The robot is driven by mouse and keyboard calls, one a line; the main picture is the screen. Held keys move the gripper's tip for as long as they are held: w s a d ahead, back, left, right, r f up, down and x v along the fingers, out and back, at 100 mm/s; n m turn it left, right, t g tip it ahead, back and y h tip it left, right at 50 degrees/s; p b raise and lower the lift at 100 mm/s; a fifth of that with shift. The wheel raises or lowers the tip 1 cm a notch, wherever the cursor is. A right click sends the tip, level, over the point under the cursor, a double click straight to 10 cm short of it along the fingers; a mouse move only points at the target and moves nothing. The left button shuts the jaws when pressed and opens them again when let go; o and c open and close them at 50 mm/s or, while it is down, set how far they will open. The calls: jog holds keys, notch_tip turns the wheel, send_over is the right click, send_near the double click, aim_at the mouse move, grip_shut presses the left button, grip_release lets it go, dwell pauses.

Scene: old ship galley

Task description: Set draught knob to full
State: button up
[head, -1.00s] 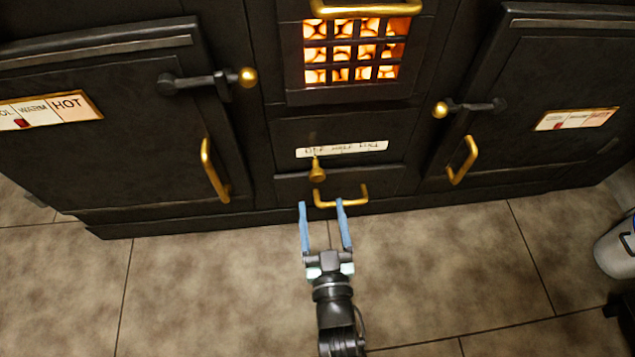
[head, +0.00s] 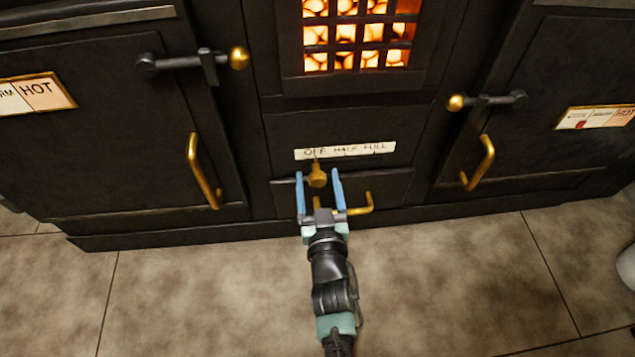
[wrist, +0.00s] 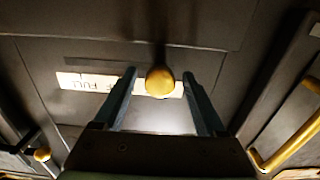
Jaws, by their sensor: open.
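The draught knob (head: 317,178) is a small brass knob on the stove's dark front. It sits below the left part of a white label strip (head: 370,148) reading OFF, HALF, FULL, with a small pointer near OFF. In the wrist view the round brass knob (wrist: 159,82) shows between the fingers, in front of the label (wrist: 85,82). My gripper (head: 318,174) is open, its blue fingers on either side of the knob. I cannot tell whether either finger touches it.
A brass drawer handle (head: 367,205) is just below and right of the knob, close to my gripper. A glowing fire grate (head: 358,45) is above. Oven doors with brass handles (head: 200,170) (head: 487,165) flank it. The tiled floor (head: 440,290) in front is clear.

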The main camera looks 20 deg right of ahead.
jog(key=shift+w+d, duration=0.15)
jog(key=shift+w, duration=0.25)
grip_shut()
dwell(1.3)
